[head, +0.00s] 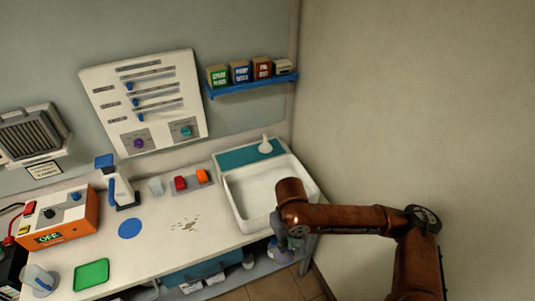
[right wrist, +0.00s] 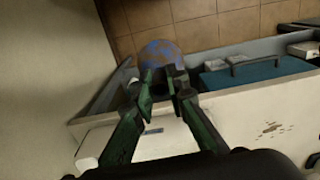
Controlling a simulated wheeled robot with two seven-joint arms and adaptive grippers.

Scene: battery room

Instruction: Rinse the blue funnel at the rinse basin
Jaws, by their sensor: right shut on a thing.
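The blue funnel (right wrist: 160,56), a rounded blue shape with brown patches, shows in the right wrist view just past my right gripper's fingertips. My right gripper (right wrist: 161,88) is shut on it; the gripped part is mostly hidden by the fingers. In the head view my right gripper (head: 288,240) points down at the front edge of the rinse basin (head: 231,206), outside its bowl. The basin is a white sink with a teal back strip and a white tap (head: 265,145). My left gripper is not in view.
The counter holds an orange box (head: 62,222), a green tray (head: 91,274), a blue disc (head: 131,228), and red and orange blocks (head: 190,181). A brown stain (head: 186,224) marks the counter. A wall stands close on the right.

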